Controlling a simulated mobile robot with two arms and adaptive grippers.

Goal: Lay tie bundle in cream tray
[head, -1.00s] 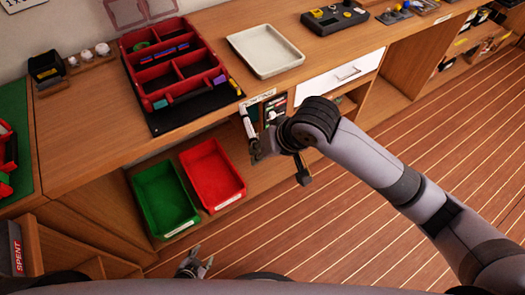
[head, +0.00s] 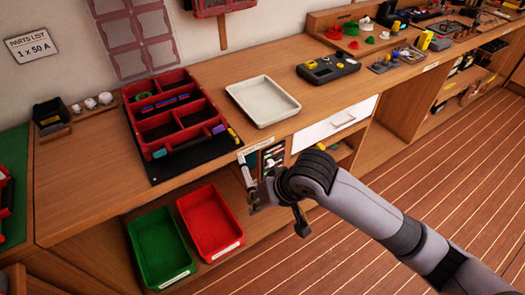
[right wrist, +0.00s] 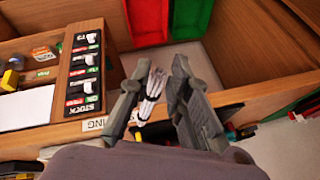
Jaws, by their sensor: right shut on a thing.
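The cream tray (head: 262,99) lies empty on the wooden bench top, beyond my right gripper and slightly right of it. My right gripper (head: 252,187) is in front of the bench edge, below the tray's level in the picture. It is shut on the tie bundle (right wrist: 153,84), a slim white bundle with a dark band, which sticks out past the fingers in the right wrist view. The bundle also shows in the head view (head: 244,166), upright against the bench front. My left gripper is not in view.
A red divided organizer (head: 178,113) on a black mat is left of the tray. A black device (head: 328,68) stands to the right. Green (head: 160,247) and red (head: 211,222) bins sit below the bench. A white drawer (head: 336,124) is under the tray's right side.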

